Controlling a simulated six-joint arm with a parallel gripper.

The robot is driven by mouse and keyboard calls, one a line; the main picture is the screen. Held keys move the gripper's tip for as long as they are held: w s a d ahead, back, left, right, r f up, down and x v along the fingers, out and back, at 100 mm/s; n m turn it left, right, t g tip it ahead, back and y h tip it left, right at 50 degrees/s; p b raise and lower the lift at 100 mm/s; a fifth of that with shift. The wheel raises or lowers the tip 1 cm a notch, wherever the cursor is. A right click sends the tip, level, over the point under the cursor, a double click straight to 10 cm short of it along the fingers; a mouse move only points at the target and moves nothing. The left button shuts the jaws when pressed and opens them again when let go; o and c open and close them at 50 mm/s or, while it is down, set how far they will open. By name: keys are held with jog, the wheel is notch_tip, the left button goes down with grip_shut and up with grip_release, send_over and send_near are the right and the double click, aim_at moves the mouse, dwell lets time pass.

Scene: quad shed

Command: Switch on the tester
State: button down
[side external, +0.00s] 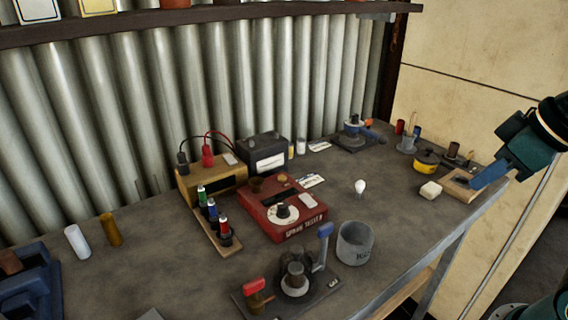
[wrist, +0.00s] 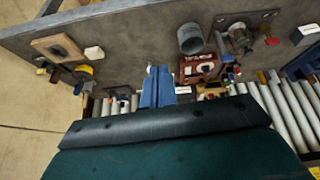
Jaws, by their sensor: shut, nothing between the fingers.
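The tester is a red box (side external: 262,222) with lettering on its front edge, near the middle of the bench in the side view. A white dial with a dark knob (side external: 283,213) is on its top, with a dark window, a pale label and small round parts behind. I cannot tell the switch position. My gripper (side external: 479,183) is at the bench's right end, far from the tester, with blue fingers shut and empty. In the wrist view, the fingers (wrist: 158,76) point up the picture.
A grey cup (side external: 354,243) stands right of the tester, and a lever device (side external: 294,280) in front. A white bulb (side external: 360,187) lies on the bench.

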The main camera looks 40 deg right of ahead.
jog(key=w+a+r+n+g, duration=0.1)
jog(key=w+r+n, duration=0.2)
jog(key=w+n, duration=0.35)
jog(key=n+g, duration=0.3)
jog(key=n, duration=0.8)
send_over(305, 196)
jog(key=s, duration=0.2)
notch_tip(305, 196, down, 6)
jog(key=shift+s+f+m, duration=0.1)
jog(key=shift+f+m, duration=0.1)
jog(key=shift+m, duration=0.05)
jog(key=f, duration=0.4)
jog(key=w+f, duration=0.1)
jog(key=f, duration=0.4)
jog(key=w+f, duration=0.1)
jog(key=f, duration=0.3)
jog(key=shift+f, duration=0.35)
jog(key=shift+f, duration=0.25)
